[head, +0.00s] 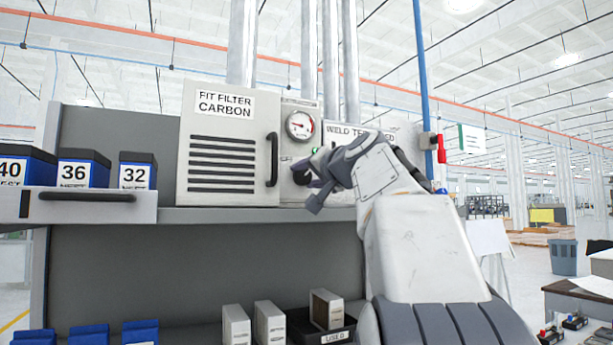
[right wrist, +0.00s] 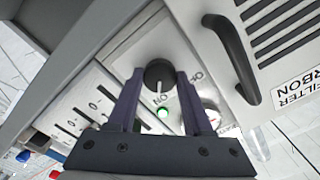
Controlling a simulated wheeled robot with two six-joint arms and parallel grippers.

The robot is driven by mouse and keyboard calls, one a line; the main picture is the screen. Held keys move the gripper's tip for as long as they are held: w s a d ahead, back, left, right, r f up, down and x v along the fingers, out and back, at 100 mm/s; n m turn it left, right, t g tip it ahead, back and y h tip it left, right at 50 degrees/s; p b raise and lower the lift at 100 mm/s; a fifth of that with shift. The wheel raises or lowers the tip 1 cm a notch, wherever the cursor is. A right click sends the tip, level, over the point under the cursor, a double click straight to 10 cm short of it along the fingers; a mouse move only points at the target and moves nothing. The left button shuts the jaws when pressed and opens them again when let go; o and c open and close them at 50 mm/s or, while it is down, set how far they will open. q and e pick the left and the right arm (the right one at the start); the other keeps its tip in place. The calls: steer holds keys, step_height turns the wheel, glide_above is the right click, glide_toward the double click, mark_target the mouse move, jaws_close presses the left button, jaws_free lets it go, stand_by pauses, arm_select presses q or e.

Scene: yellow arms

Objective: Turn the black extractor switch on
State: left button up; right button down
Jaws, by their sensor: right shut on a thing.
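The black extractor switch (right wrist: 158,72) is a round knob on a light panel. In the right wrist view a pale mark on it points towards the upside-down "ON" lettering, and a green lamp (right wrist: 162,113) beside that lettering looks lit. My right gripper (right wrist: 159,82) is shut on the knob, with one finger on each side. In the head view my right gripper (head: 312,190) is at the panel below the round gauge (head: 299,125) and largely hides the switch. My left gripper is not in view.
The carbon filter cabinet (head: 222,150) with its black vertical handle (head: 272,160) stands just left of the switch panel. A blue pole with a red lever (head: 441,149) is at right. Grey filters (head: 270,322) stand below.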

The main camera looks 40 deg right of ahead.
steer(key=shift+f+m, duration=0.1)
steer(key=shift+m, duration=0.2)
steer(key=shift+c, duration=1.5)
jaws_free()
steer(key=shift+s, duration=0.1)
steer(key=shift+s+a+b, duration=0.1)
steer(key=shift+s+b, duration=0.2)
steer(key=b+v, duration=0.4)
steer(key=v, duration=0.5)
steer(key=shift+s, duration=0.3)
steer(key=shift+a, duration=0.1)
